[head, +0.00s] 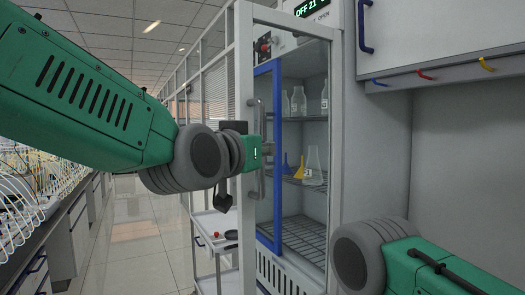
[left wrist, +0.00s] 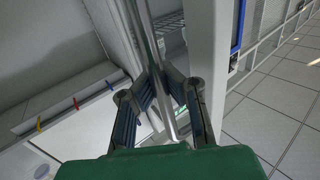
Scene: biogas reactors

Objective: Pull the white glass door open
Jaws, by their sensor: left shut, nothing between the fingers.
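The white-framed glass door (head: 246,215) stands in the middle of the head view, its left edge nearer me than the blue-edged cabinet front (head: 278,150) seen through the glass. It looks partly swung out. Its vertical metal handle (head: 261,185) is near the left edge. My left gripper (head: 266,152) is at the handle's middle. In the left wrist view its two fingers (left wrist: 163,76) are shut at the tips, and the handle bar (left wrist: 152,40) runs across between the finger bases. I cannot tell whether they touch it. My right arm shows at lower right; its gripper is out of view.
Glass flasks (head: 313,165) stand on wire shelves inside the cabinet. A white cart (head: 212,228) is left of the door. A counter with racks (head: 35,195) lines the far left. The tiled aisle (head: 130,240) is clear. Coloured hooks (head: 425,75) hang at right.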

